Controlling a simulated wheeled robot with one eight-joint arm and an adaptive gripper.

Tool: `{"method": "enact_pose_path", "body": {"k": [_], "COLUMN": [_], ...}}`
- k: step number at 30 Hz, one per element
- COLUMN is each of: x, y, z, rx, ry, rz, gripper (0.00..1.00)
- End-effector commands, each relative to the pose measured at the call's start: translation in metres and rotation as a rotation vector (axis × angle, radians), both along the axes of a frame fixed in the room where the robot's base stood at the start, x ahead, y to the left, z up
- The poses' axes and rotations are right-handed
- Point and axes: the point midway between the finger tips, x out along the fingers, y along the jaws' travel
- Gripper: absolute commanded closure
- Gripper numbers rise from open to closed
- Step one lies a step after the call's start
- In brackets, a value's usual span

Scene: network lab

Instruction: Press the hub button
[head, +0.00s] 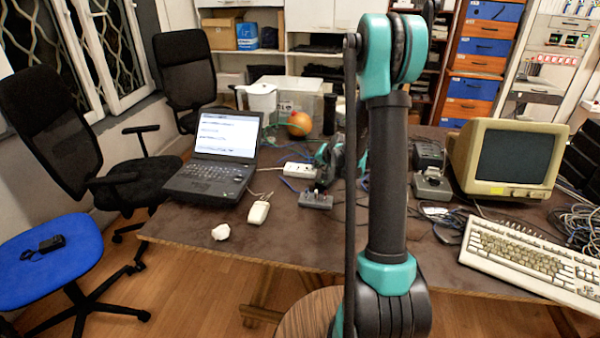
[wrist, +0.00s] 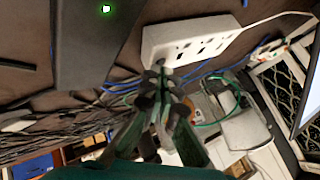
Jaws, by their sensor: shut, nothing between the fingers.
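A white box with a row of dark slots (head: 299,169) lies on the table right of the laptop and looks like the hub. It also shows in the wrist view (wrist: 192,42), with a white cable leaving one end. I cannot make out its button. My gripper (wrist: 158,80) is shut and empty, its dark tips close to the near end of the white box and overlapping it in the picture. I cannot tell whether they touch. In the head view my gripper (head: 325,158) is partly hidden behind my arm.
A grey device with plugs (head: 315,201) and a white mouse (head: 258,213) lie nearby. An open laptop (head: 212,160) stands to the left, an old monitor (head: 508,158) and keyboard (head: 530,255) to the right. A dark panel with a green light (wrist: 85,40) shows in the wrist view. Loose cables surround the box.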

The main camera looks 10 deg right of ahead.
Motion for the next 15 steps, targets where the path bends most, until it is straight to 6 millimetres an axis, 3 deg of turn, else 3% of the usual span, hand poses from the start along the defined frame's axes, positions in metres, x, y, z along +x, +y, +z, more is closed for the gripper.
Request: {"method": "enact_pose_path", "body": {"k": [15], "x": [-0.0002], "y": [0.0002], "z": [0.0076], "rx": [0.0], "ry": [0.0], "rz": [0.0], "gripper": [1.0]}}
